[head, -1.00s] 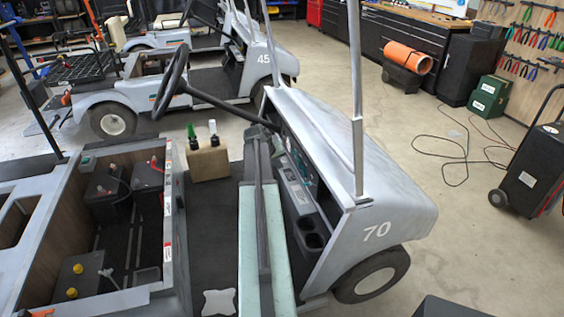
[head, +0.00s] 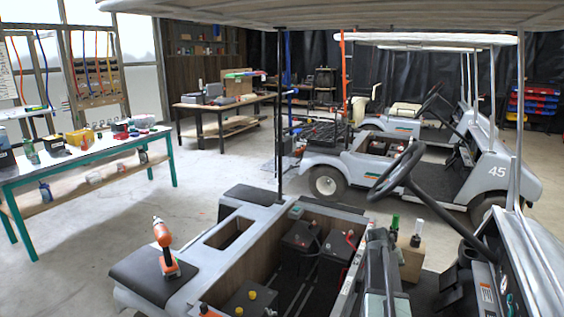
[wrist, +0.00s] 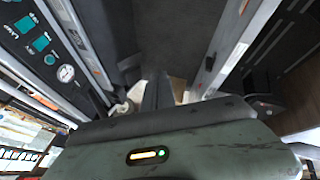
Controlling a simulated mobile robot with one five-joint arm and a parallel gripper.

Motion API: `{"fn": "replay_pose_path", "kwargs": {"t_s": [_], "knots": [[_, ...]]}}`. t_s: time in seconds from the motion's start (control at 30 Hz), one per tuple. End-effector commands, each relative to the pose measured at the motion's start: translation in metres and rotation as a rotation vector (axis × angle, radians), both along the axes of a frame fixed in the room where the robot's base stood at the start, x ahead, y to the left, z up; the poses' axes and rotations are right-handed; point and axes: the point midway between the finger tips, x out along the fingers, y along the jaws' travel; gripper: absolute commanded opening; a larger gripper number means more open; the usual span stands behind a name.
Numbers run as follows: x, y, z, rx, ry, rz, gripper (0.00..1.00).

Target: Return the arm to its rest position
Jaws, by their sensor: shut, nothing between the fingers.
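My arm (head: 378,275) rises from the bottom of the head view, over the front of the near cart, beside its battery bay. My gripper (wrist: 158,92) shows in the wrist view as a narrow grey shape beyond the green-grey housing with a small lit indicator. It is shut and holds nothing. In the head view the fingertips are hard to make out against the cart. The wrist view looks down into the cart, with a gauge panel (wrist: 58,62) at the left and a pale wall (wrist: 225,50) at the right.
The near cart's open bay holds batteries (head: 300,240). A cardboard box (head: 411,262) with two bottles stands beside my arm. The steering wheel (head: 398,172) and roof posts (head: 281,110) are close. A drill (head: 165,248) stands on the rear deck. Open floor (head: 235,165) lies beyond.

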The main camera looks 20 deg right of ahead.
Motion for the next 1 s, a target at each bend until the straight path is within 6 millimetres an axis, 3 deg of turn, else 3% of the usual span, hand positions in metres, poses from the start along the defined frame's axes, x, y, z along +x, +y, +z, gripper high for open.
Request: {"fn": "replay_pose_path", "kwargs": {"t_s": [0.03, 0.1, 0.27, 0.4, 0.53, 0.6, 0.7, 1.0], "knots": [[0.02, 0.043, 0.005, 0.015, 0.001, 0.057, 0.0], [0.042, 0.101, 0.006, 0.042, 0.004, 0.129, 0.0], [0.067, 0.24, 0.007, 0.122, 0.031, 0.288, 0.0], [0.055, 0.363, 0.007, 0.214, 0.08, 0.42, 0.0], [0.017, 0.451, 0.005, 0.31, 0.15, 0.507, 0.0], [-0.009, 0.478, 0.002, 0.366, 0.192, 0.523, 0.0], [-0.04, 0.488, -0.001, 0.442, 0.246, 0.5, 0.0], [-0.05, 0.493, -0.002, 0.477, 0.285, 0.485, 0.0]]}}
